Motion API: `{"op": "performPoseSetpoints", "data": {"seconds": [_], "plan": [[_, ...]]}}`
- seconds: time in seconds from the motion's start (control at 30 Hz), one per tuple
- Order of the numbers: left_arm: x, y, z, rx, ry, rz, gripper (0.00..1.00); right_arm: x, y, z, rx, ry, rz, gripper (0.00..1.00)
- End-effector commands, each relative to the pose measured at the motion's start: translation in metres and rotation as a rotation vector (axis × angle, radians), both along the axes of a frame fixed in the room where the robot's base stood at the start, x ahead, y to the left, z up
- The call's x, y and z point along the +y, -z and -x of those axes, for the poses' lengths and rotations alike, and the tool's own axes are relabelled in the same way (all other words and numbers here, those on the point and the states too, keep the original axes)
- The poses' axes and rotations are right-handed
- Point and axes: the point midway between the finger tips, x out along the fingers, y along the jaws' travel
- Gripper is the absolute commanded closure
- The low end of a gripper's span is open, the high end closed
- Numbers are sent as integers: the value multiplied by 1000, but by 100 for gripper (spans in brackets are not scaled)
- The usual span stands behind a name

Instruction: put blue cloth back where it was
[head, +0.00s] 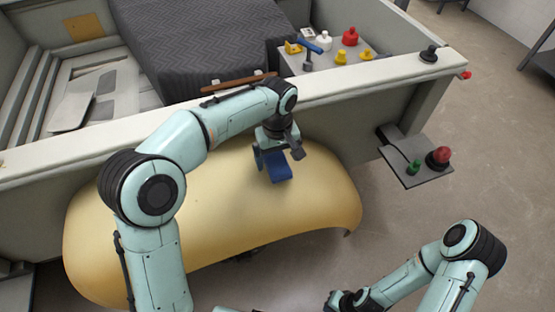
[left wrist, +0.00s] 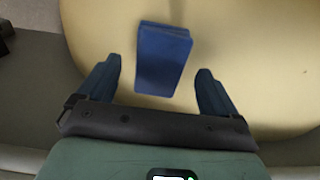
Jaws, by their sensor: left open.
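The blue cloth (left wrist: 163,58) is a folded, flat rectangular pad. It lies on the curved yellow shell (head: 220,205), which also fills most of the left wrist view (left wrist: 235,45). In the head view the cloth (head: 280,173) shows just below my left gripper (head: 277,158). My left gripper (left wrist: 158,92) is open, with one finger on each side of the cloth's near end and gaps between, so it does not grip it. My right gripper (head: 340,299) is at the bottom edge of the head view, and its fingers are too hidden to judge.
A pale wall rim (head: 340,92) runs behind the shell. Beyond it are a dark quilted cover (head: 195,45) and a tray (head: 374,62) with small coloured items. A side shelf (head: 408,172) holds a red knob (head: 438,157) and green piece.

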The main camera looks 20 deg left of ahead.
Motion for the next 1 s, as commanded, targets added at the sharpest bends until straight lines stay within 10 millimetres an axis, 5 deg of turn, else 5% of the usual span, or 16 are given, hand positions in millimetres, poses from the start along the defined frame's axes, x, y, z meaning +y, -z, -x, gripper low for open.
{"op": "performPoseSetpoints", "data": {"seconds": [0.2, 0.4, 1.0], "plan": [[0, -54, -2, -9, -1, 1, 7, 0, -14, -14, -16, 0, 0, 100], [0, -86, -2, -6, 0, 1, 7, 0, -22, -23, -26, 0, 0, 100], [0, -96, 0, -2, 0, 0, 7, 0, -24, -25, -28, 0, 0, 100]]}}
